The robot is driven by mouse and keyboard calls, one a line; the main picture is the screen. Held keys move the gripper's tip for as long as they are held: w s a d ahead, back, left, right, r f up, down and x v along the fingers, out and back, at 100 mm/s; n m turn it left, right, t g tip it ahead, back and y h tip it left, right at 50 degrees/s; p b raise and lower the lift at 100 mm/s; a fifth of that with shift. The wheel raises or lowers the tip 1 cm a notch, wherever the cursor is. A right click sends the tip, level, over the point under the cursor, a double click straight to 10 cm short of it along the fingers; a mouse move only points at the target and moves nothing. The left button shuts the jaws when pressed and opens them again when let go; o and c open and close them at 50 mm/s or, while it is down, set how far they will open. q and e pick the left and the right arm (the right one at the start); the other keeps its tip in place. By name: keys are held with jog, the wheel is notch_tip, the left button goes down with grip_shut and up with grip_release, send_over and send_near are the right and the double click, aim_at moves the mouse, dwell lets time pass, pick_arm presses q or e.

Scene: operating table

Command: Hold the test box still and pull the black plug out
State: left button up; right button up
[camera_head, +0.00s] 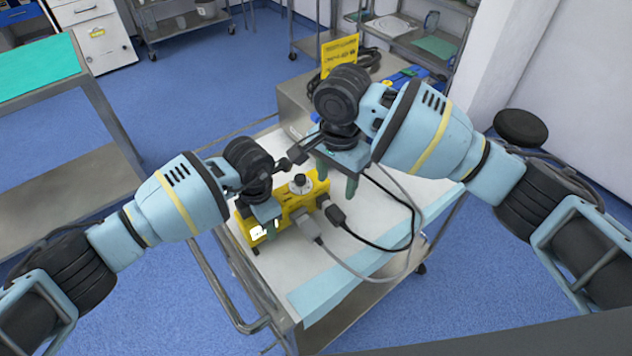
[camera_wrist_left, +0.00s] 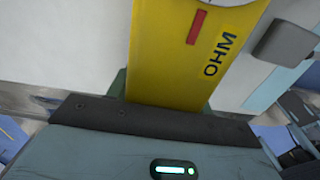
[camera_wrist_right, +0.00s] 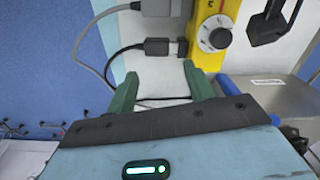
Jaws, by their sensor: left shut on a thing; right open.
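The yellow test box (camera_head: 290,212) with a dial (camera_head: 301,184) stands on the cart. My left gripper (camera_wrist_left: 163,100) is shut on its near end, a finger on each side; "OHM" shows on its top. The black plug (camera_head: 336,215) sits against the box's right side, beside a grey plug (camera_head: 308,226). In the right wrist view the black plug (camera_wrist_right: 157,48) meets the box's side next to the dial, its cable trailing left. My right gripper (camera_wrist_right: 160,78) is open and empty; the plug lies just beyond its fingertips, not between them. How deep the plug sits is hidden.
The black and grey cables loop across the white cart top (camera_head: 350,250). A metal case (camera_head: 292,98) with a yellow sign (camera_head: 339,55) and coiled black cable stands behind the box. A steel table (camera_head: 70,170) stands at left.

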aim_at(336, 212)
jog(key=n, duration=0.5)
jog(key=r+n, duration=0.1)
jog(key=n, duration=0.4)
jog(key=r+n, duration=0.1)
jog(key=n, duration=0.4)
jog(key=shift+s+d+r, duration=0.1)
jog(key=shift+s+d, duration=0.05)
jog(key=shift+s, duration=0.15)
notch_tip(336, 212, down, 12)
jog(key=shift+c, duration=0.2)
grip_shut()
jog(key=shift+r, duration=0.1)
dwell(0.3)
